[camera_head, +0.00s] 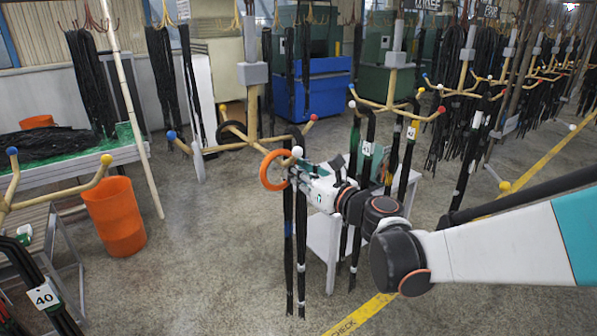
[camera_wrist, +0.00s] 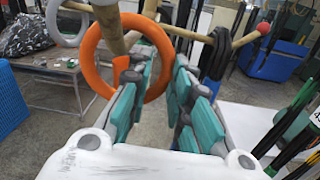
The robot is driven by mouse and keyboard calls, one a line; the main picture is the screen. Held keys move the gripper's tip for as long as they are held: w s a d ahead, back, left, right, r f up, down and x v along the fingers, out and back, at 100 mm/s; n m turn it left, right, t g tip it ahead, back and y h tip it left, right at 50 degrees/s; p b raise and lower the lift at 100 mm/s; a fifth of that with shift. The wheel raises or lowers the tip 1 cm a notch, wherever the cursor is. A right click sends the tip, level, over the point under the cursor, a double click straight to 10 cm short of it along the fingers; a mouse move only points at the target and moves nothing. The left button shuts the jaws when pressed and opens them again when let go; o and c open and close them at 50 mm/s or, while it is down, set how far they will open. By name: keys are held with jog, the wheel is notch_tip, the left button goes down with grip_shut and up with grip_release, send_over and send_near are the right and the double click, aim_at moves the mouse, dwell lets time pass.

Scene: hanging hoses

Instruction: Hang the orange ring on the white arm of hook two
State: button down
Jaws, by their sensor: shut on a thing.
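The orange ring (camera_head: 264,172) is at my gripper (camera_head: 290,175), close below the white-tipped arm (camera_head: 297,151) of the nearest centre hook. In the wrist view the ring (camera_wrist: 88,62) stands upright. Its right side lies at the teal fingers of my gripper (camera_wrist: 158,85), which are shut on it; the exact contact is partly hidden. A tan arm (camera_wrist: 112,35) crosses the upper part of the ring. I cannot tell whether it passes through or behind the ring. The hook's name sign is not readable.
The same hook has a red-tipped arm (camera_head: 313,117) and a blue-tipped arm (camera_head: 171,135). Black hoses (camera_head: 301,240) hang right by my gripper. Another hook (camera_head: 395,105) with hoses stands to the right, above a white table (camera_head: 325,235). An orange bin (camera_head: 114,215) stands left.

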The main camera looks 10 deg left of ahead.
dwell(0.4)
jog(key=c, duration=1.4)
grip_release()
jog(key=v, duration=1.2)
jog(key=s+d+f+n+g+h+b, duration=0.1)
jog(key=s+d+f+n+h+b, duration=0.3)
jog(key=s+d+f+n+b, duration=0.3)
jog(key=s+d+f+n+g+h+b, duration=0.1)
jog(key=s+d+f+n+h+b, duration=0.4)
jog(key=d+f+n, duration=0.5)
jog(key=s+d+f+n+g+h+b, duration=0.1)
jog(key=s+d+f+n+h+b, duration=0.4)
jog(key=s+d+f+n+b, duration=0.4)
notch_tip(320, 180, down, 7)
jog(key=shift+d+r+g+b, duration=0.1)
jog(key=shift+d+g+b, duration=0.35)
jog(key=shift+b, duration=0.55)
